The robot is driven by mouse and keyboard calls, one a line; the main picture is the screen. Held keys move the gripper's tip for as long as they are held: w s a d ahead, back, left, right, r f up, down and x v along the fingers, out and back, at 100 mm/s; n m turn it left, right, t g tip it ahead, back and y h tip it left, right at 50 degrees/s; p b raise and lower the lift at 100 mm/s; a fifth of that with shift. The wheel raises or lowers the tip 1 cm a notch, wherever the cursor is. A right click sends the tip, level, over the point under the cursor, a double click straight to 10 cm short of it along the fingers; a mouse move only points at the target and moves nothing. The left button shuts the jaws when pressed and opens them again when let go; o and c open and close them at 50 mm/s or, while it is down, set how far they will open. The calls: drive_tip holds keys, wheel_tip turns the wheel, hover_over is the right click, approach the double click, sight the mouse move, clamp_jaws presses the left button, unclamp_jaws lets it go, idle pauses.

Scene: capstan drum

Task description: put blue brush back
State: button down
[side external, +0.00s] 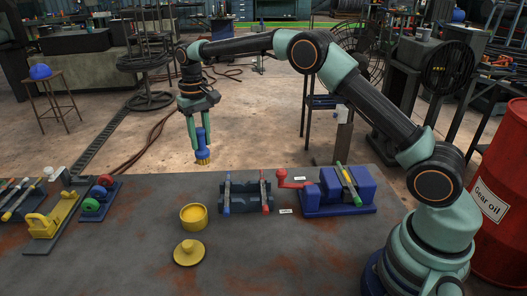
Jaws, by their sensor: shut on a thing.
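My gripper (204,134) points down, shut on the blue brush (202,141). An open yellow pot (193,217) stands nearer on the table, almost straight below the brush in the picture. A round yellow lid (188,252) with a knob lies in front of the pot.
Right of the pot are a dark rack (246,198) with slim tools and a blue block (329,197) with a red crank (290,181). A yellow fixture (53,217) and red and green spools (97,197) stand left. The table's (290,255) front middle is clear.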

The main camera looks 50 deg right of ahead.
wheel_tip(320, 180, down, 9)
drive_tip(key=shift+f, duration=0.1)
idle(0.4)
drive_tip(key=shift+f, duration=0.1)
drive_tip(key=c, duration=0.6)
unclamp_jaws()
